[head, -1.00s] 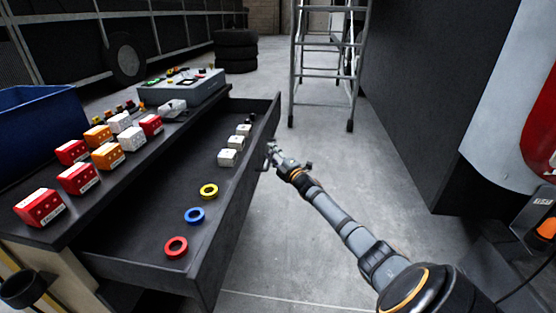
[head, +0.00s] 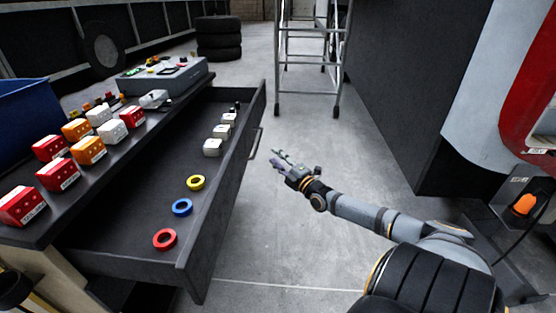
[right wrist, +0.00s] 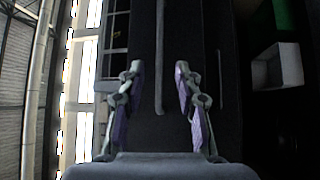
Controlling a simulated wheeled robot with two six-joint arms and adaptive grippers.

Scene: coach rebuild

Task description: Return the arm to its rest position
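My right gripper (head: 281,159) is in the open space just right of the pulled-out drawer (head: 222,205). It is clear of the drawer's handle (head: 254,143). In the right wrist view its two fingers (right wrist: 159,88) stand apart with nothing between them, and the long drawer handle (right wrist: 159,60) shows beyond them. My left gripper does not clearly show; only a dark rounded part (head: 14,290) is at the lower left edge.
The open drawer holds a red ring (head: 165,239), a blue ring (head: 182,207), a yellow ring (head: 196,183) and white blocks. Red, orange and white blocks stand on the worktop. A ladder (head: 309,62) stands ahead. A dark wall (head: 415,80) is on the right; the floor between is free.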

